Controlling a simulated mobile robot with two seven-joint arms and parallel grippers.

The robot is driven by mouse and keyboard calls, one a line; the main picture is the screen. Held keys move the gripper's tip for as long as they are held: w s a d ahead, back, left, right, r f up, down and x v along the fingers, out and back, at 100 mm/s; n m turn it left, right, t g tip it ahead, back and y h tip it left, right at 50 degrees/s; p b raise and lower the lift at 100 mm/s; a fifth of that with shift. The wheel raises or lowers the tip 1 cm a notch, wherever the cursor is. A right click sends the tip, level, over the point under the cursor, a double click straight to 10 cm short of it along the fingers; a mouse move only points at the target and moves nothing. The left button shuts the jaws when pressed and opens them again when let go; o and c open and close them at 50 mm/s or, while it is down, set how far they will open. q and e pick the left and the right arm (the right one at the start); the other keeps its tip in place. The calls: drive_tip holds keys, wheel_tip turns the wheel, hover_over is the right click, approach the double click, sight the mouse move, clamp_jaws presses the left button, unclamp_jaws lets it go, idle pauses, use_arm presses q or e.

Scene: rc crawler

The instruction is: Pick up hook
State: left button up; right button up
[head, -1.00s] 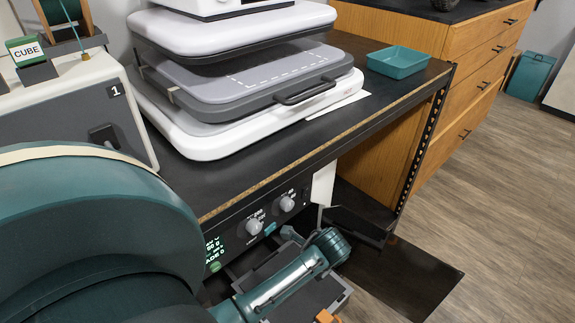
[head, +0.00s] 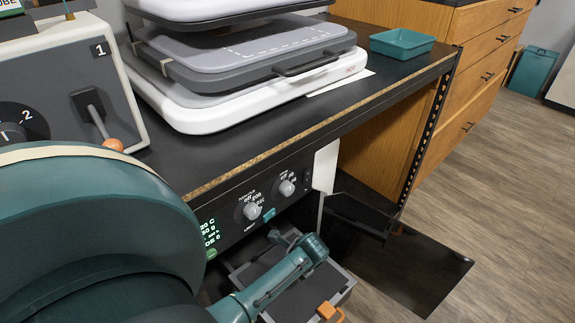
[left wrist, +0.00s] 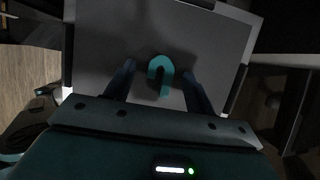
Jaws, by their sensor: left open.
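A teal hook (left wrist: 166,74), shaped like a bent cane, lies on a flat grey surface (left wrist: 110,30) in the left wrist view. My left gripper (left wrist: 158,70) is open, with its two dark fingers on either side of the hook and a gap on each side. I cannot tell how high the fingertips are above the surface. In the head view my teal left arm comes in from the left and reaches to a grey drawer or tray (head: 342,287) under the bench. My right gripper is not in view.
The dark bench (head: 395,75) overhangs the drawer, with a knobbed control panel (head: 225,220) on its front. An orange handle (head: 327,310) is at the drawer's front. A press (head: 225,105) and a teal tray (head: 402,45) stand on the bench.

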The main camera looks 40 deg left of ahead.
use_arm(q)
drive_tip(key=shift+f, duration=0.1)
drive_tip(key=shift+c, duration=0.4)
drive_tip(key=c, duration=1)
drive_tip(key=shift+o, duration=0.2)
